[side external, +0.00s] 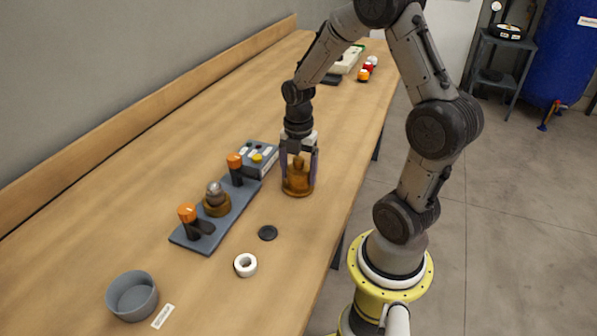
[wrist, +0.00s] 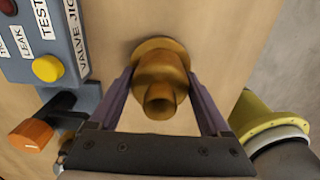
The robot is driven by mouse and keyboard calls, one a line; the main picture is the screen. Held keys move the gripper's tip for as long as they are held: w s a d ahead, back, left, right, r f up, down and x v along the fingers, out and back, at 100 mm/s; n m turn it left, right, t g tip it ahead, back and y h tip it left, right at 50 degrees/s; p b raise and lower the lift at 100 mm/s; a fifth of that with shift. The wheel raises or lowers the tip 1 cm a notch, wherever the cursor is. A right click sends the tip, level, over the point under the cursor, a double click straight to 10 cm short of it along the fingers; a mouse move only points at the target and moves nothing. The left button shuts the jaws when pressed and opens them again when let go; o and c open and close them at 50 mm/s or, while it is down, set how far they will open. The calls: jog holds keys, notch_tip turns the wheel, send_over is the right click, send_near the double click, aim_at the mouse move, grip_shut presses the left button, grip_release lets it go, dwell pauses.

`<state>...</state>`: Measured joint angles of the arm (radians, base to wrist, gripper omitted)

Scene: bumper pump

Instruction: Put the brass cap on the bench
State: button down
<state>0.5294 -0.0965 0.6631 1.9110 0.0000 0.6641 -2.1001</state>
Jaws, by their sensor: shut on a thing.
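The brass cap (side external: 298,186) is a golden-brown, stepped round piece with a wide base and a narrower neck. It is at or just above the wooden bench (side external: 190,100), right of the grey box; I cannot tell whether it touches. My gripper (side external: 299,170) points down from above, shut on the cap. In the wrist view the cap (wrist: 158,82) sits between the two purple-grey fingers of my gripper (wrist: 160,88), with its open neck toward the camera.
A grey plate (side external: 232,208) with two orange-knobbed levers and a metal-topped brass fitting (side external: 216,199) lies left of the cap. The valve jig box (side external: 260,155) stands behind. A black disc (side external: 267,233), white ring (side external: 245,265) and grey bowl (side external: 132,296) are nearer the camera.

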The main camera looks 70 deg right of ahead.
grip_release()
jog(key=shift+f, duration=0.15)
notch_tip(320, 180, up, 12)
jog(key=shift+f, duration=0.2)
jog(key=shift+a+r, duration=0.15)
jog(key=shift+r, duration=0.35)
jog(key=s+a+r+m+t, duration=0.2)
jog(key=s+a+m, duration=0.3)
jog(key=a+m, duration=0.2)
jog(key=s+a+r+m+t, duration=0.3)
jog(key=s+a+m, duration=0.2)
jog(key=a+m, duration=0.3)
jog(key=shift+r+m+t, duration=0.3)
jog(key=shift+m, duration=1.2)
